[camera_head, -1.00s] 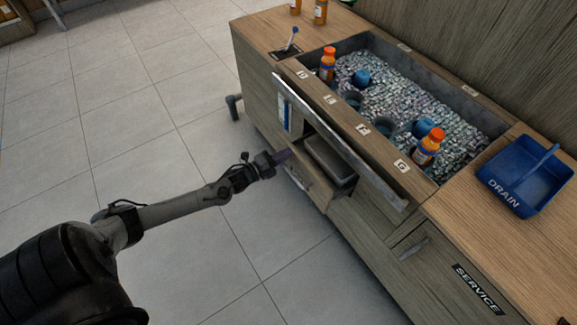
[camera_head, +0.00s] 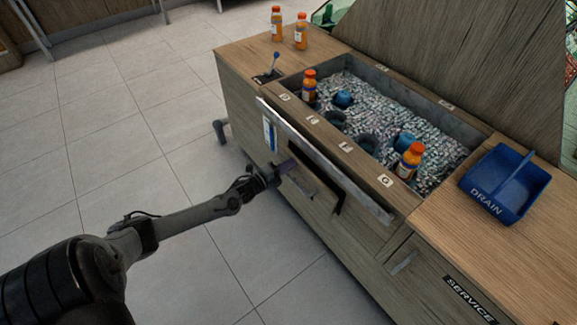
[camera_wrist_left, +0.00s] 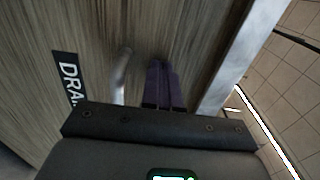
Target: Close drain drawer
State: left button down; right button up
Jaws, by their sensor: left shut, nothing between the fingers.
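The drain drawer (camera_head: 312,190) is a wooden front low in the counter, below a long metal rail. It stands close to the cabinet face, with a dark gap at its upper right edge; its inside is hidden. In the left wrist view the drawer front (camera_wrist_left: 95,30) fills the left side, with a metal handle (camera_wrist_left: 121,75) and a partly hidden label reading "DRA". My left gripper (camera_head: 287,167) is shut and empty, its purple fingertips against or very near the drawer front, beside the handle; contact is unclear. My right gripper is out of view.
A metal rail (camera_head: 325,160) juts out above the drawer. The ice well (camera_head: 395,110) holds orange-capped bottles. A blue DRAIN tray (camera_head: 505,185) sits on the right countertop. A SERVICE door (camera_head: 425,275) is at lower right. The tiled floor (camera_head: 100,140) at left is clear.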

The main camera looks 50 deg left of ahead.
pick_arm(q)
jog(key=shift+s, duration=0.1)
jog(key=shift+s+r, duration=0.1)
jog(key=shift+s, duration=0.05)
jog(key=s+p, duration=0.6)
jog(key=s, duration=0.7)
jog(key=p, duration=0.3)
send_near(303, 168)
jog(key=w+b, duration=0.5)
jog(key=w, duration=0.1)
jog(key=shift+w+d, duration=0.15)
jog(key=shift+w, duration=0.3)
